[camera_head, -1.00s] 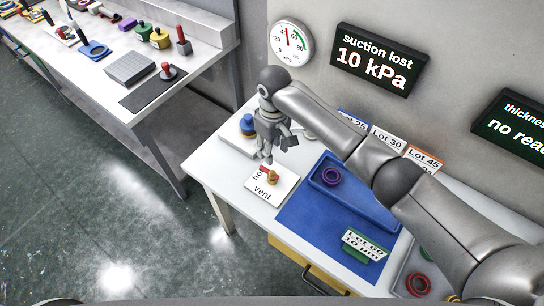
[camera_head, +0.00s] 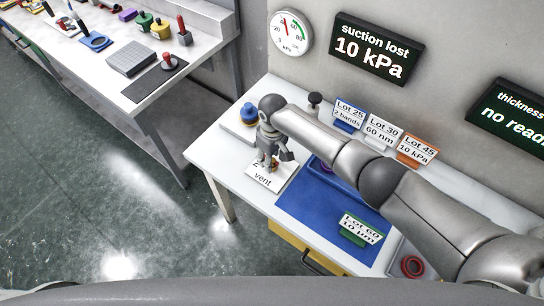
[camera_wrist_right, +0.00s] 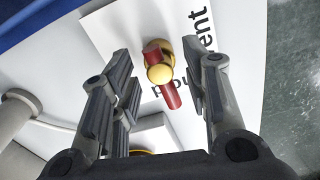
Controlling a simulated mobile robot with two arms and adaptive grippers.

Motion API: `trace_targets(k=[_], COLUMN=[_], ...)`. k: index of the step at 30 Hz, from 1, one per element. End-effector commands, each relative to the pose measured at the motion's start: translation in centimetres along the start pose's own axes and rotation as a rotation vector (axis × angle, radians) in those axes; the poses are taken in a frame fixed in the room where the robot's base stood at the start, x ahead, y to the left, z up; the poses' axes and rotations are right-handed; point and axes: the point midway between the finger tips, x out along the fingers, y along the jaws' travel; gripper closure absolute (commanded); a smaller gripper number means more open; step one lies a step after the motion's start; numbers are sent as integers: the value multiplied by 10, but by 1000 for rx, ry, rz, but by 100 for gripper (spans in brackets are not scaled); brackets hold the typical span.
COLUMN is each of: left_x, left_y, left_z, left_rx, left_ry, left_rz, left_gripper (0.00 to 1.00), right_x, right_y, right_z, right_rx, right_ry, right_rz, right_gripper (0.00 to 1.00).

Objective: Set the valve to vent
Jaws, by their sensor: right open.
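The valve (camera_wrist_right: 160,73) has a round brass knob and a red lever (camera_wrist_right: 172,96), on a white plate (camera_wrist_right: 112,28) marked "hold" and "vent". In the wrist view the lever's longer end lies over the "hold" lettering, and the "vent" lettering (camera_wrist_right: 203,30) is off to the upper right. My right gripper (camera_wrist_right: 156,55) is open, one finger on either side of the valve with visible gaps. In the head view the right gripper (camera_head: 275,158) is over the plate and hides most of the valve; "vent" (camera_head: 263,180) shows in front. My left gripper is not in view.
A blue-topped knob (camera_head: 249,112) stands behind the plate. A blue mat (camera_head: 310,210), a blue tray and lot cards (camera_head: 382,131) are to the right.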

Motion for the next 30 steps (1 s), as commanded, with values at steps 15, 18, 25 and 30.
trace_targets(k=[15, 18, 25, 30], left_x=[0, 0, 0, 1], left_y=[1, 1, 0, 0], left_z=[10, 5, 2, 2], left_rx=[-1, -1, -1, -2], left_ry=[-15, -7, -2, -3], left_rz=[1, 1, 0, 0], left_gripper=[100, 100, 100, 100], right_x=[0, 0, 0, 0], right_y=[0, 0, 0, 0], right_z=[0, 0, 0, 0], right_rx=[0, -6, -17, -32], right_ry=[0, 0, 0, 0], right_rz=[0, 0, 0, 0], right_gripper=[100, 100, 100, 100])
